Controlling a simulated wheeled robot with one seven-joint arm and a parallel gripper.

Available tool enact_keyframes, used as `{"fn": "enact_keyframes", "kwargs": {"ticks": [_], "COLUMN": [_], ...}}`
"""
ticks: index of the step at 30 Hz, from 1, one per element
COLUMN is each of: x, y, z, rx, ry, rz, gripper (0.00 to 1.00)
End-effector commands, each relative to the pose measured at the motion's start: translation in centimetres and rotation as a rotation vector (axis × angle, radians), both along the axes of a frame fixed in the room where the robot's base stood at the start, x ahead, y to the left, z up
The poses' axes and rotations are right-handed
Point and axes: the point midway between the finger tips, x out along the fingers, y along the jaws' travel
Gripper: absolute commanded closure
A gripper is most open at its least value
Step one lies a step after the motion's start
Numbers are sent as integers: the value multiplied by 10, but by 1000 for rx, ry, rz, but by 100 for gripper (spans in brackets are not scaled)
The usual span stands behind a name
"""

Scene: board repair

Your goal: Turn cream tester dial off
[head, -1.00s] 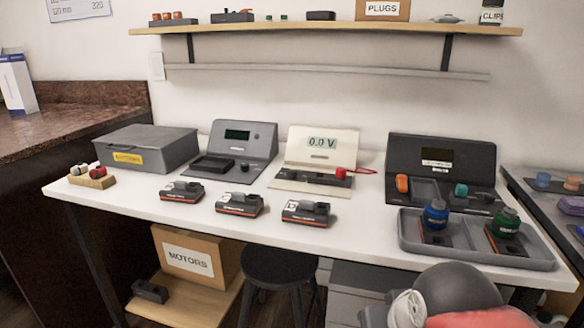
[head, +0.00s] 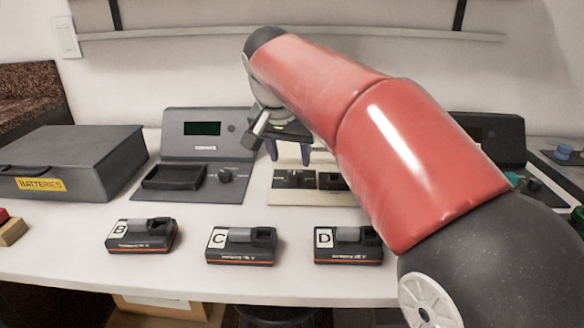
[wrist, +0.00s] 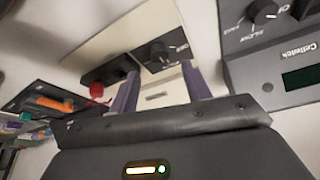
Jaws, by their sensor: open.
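The cream tester shows in the head view (head: 290,198) as a pale base with a dark panel; my arm hides most of its upright part. I cannot read the dial's setting. My gripper (head: 289,160) is open and empty, fingers down, above the tester's base. In the wrist view its two purple fingers (wrist: 160,76) stand apart, with the dial seen beyond and between them. I see no contact.
A grey tester (head: 205,150) with its own dial stands to the left, close to my gripper. A grey batteries box (head: 75,165) is farther left. Several battery packs (head: 240,246) line the front. A red probe (wrist: 97,90) shows in the wrist view.

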Motion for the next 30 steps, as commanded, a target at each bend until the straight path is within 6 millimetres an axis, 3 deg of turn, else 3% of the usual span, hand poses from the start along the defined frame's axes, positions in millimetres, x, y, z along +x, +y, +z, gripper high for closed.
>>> {"fn": "enact_keyframes", "kwargs": {"ticks": [3, 9, 21, 30], "x": [7, 17, 21, 21], "y": [-2, -6, -7, -7], "z": [-22, -45, -54, -53], "rx": [-1, 0, 0, 0], "ry": [4, 1, 0, 0], "rz": [0, 1, 2, 2], "gripper": [52, 52, 52, 91]}}
